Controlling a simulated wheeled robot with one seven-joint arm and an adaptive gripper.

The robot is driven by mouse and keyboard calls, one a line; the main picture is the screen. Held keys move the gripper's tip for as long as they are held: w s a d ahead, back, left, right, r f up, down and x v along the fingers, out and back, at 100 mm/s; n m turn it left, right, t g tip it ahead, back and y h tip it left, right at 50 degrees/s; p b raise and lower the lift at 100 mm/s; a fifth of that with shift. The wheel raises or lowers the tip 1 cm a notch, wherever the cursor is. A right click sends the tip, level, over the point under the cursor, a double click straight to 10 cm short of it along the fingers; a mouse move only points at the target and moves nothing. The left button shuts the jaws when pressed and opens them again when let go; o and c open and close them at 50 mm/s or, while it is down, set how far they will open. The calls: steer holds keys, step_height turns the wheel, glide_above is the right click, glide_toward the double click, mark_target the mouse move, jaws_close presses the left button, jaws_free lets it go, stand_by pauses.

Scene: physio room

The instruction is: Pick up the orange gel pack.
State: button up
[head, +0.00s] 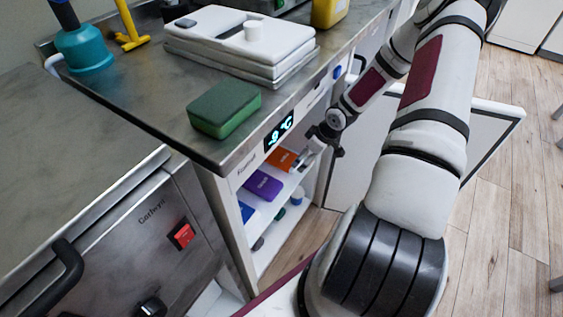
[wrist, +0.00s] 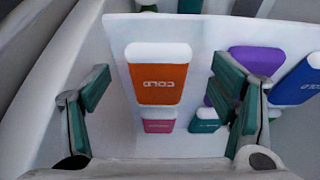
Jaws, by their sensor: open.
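The orange gel pack (head: 281,160) lies on the upper white shelf inside the open under-counter cooler. In the wrist view the orange gel pack (wrist: 158,82), marked COLD, is centred between my fingers. My gripper (head: 322,141) is at the cooler opening, just right of the pack in the head view. In the wrist view my gripper (wrist: 160,92) is open, with one finger on each side of the pack and gaps to both. It holds nothing. A purple pack (head: 263,185) lies beside the orange one, and a blue pack (wrist: 299,82) beyond it.
The cooler door (head: 484,128) stands open on the right. Pink (wrist: 158,124) and teal (wrist: 204,122) packs show lower down. The purple pack (wrist: 256,60) is partly behind my right finger. A green block (head: 224,106) and white appliance (head: 240,42) are on the counter above.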

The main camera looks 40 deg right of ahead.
mark_target(282, 158)
steer(key=shift+b+x, duration=1.9)
steer(key=shift+x, duration=1.35)
steer(key=shift+w+d+r, duration=0.1)
steer(key=shift+w, duration=0.05)
steer(key=c, duration=1.1)
